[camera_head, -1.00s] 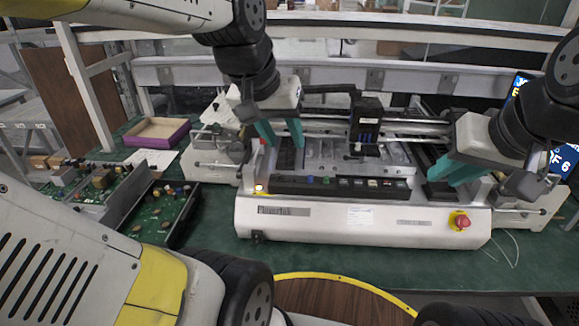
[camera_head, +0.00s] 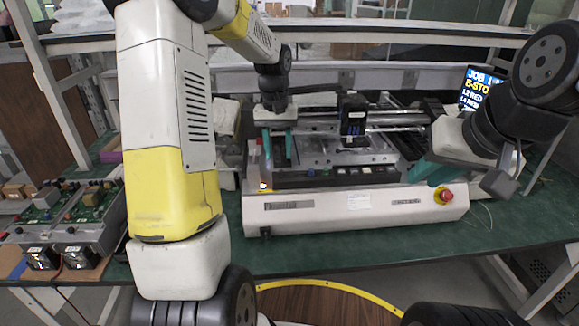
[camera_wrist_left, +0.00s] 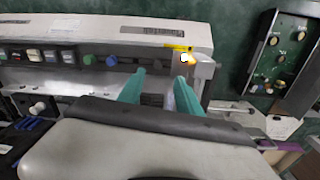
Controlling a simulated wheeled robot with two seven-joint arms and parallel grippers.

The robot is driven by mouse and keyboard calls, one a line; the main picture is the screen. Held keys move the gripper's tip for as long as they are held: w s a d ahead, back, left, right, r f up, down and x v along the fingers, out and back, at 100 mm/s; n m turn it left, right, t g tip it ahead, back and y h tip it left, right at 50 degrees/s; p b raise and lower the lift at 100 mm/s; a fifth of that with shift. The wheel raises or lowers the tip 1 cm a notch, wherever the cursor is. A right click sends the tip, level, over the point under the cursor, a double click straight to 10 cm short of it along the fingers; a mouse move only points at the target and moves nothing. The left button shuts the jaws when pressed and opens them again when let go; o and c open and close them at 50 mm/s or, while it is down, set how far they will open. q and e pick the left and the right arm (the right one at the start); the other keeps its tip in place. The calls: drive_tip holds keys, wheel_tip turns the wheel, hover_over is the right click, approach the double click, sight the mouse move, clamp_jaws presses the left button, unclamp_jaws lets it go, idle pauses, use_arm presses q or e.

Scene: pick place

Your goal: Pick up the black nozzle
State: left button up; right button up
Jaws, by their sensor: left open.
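I cannot clearly pick out a separate black nozzle. A black head unit (camera_head: 353,118) with pale blue marks stands on the rail of the white machine (camera_head: 300,212). A black part with blue pieces (camera_wrist_left: 28,128) shows at the lower left of the left wrist view. My left gripper (camera_head: 279,150) is open and empty over the machine's left end, left of the head unit. Its two teal fingers (camera_wrist_left: 160,86) are apart in the wrist view, near the row of buttons. My right gripper (camera_head: 433,172) is at the machine's right end; its finger gap is unclear.
A red emergency button (camera_head: 446,196) sits on the machine's front right. Open boxes with green circuit boards (camera_head: 75,215) lie at the left, and one shows in the wrist view (camera_wrist_left: 280,60). A screen (camera_head: 476,88) stands behind my right arm. The green table (camera_head: 340,255) is clear in front.

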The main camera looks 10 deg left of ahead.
sight(281, 171)
use_arm(q)
drive_tip(key=f, duration=0.6)
drive_tip(key=shift+s+d, duration=0.25)
drive_tip(key=shift+d, duration=0.1)
clamp_jaws()
